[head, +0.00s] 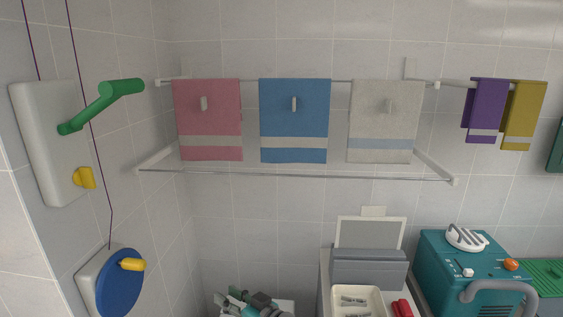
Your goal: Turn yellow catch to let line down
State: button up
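A yellow catch (84,178) sits low on a pale grey wall box (42,140) at the left. A green crank handle (103,101) sticks out from the box above the catch. Dark cords run up from the box, and one runs down to a blue disc (122,285) with a yellow knob (132,264). A drying line rack (300,176) hangs across the back wall, with pink (208,120), blue (294,120) and beige (384,120) towels on its far rail. My gripper is not in view.
Purple (486,108) and mustard (524,115) towels hang at the right. Below stand a teal machine (450,270) with a grey handle, a grey box with a raised lid (369,268), a cream tray (337,300), and a cluttered bin at the bottom. Space before the wall box looks clear.

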jog(key=s+d+f+m+t+h, duration=0.4)
jog(key=s+d+f+m+h, duration=0.3)
jog(key=s+d+f, duration=1.35)
jog(key=s+d+r+h, duration=0.2)
jog(key=s+d+r, duration=0.1)
jog(key=s, duration=0.7)
jog(key=s+d+r+h, duration=0.2)
jog(key=s+d+r, duration=0.2)
jog(key=s, duration=0.6)
jog(key=s+d+r+h, duration=0.2)
jog(key=s+d+r, duration=0.1)
jog(key=s, duration=0.7)
jog(key=shift+d+r+m+t, duration=0.25)
jog(key=shift+r+m+t, duration=0.05)
jog(key=shift+r, duration=0.1)
